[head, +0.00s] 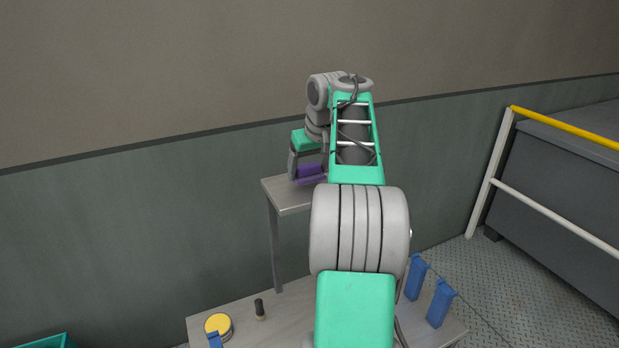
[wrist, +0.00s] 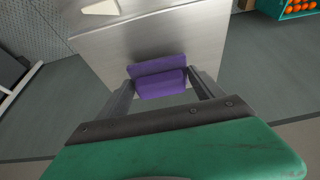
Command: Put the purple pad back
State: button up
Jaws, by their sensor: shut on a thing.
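The purple pad (head: 311,174) is at the small raised grey table (head: 288,199) by the wall, and my arm hides part of it in the head view. In the wrist view the purple pad (wrist: 160,80) sits between the two fingers of my gripper (wrist: 161,85), near the edge of the metal tabletop (wrist: 118,52). My gripper is shut on the pad. I cannot tell whether the pad touches the tabletop.
Below, a lower table holds a yellow-topped round container (head: 218,325), a small dark cylinder (head: 259,309) and blue items (head: 441,303). A teal crate of oranges (wrist: 288,8) stands on the floor.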

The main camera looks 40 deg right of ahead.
jog(key=shift+f, duration=0.75)
jog(key=shift+f, duration=0.3)
jog(key=o, duration=1.2)
jog(key=shift+b, duration=0.35)
